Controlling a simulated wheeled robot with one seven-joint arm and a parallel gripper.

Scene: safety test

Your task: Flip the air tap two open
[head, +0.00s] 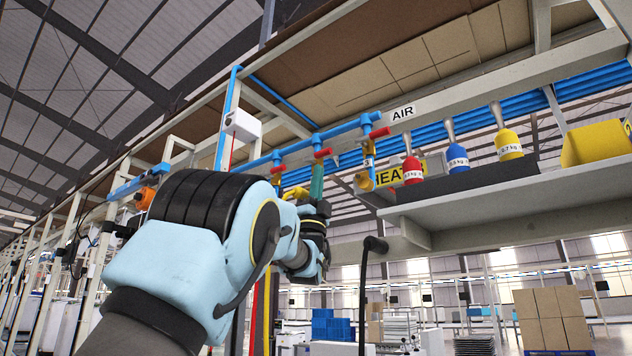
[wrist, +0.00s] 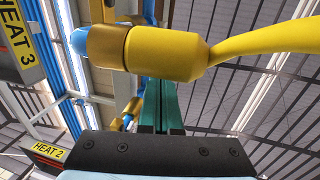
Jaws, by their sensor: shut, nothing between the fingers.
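Blue air piping (head: 345,128) runs under the overhead shelf, with the AIR label (head: 403,113) at its right end. Three red tap handles sit along it: a right one (head: 380,132), a middle one (head: 323,153) and a left one (head: 278,169). A yellow hose and brass-coloured coupling (wrist: 165,52) cross close before the fingertips and hide the tap there.
HEAT 3 (wrist: 18,45) and HEAT 2 (wrist: 48,151) signs hang left in the wrist view.

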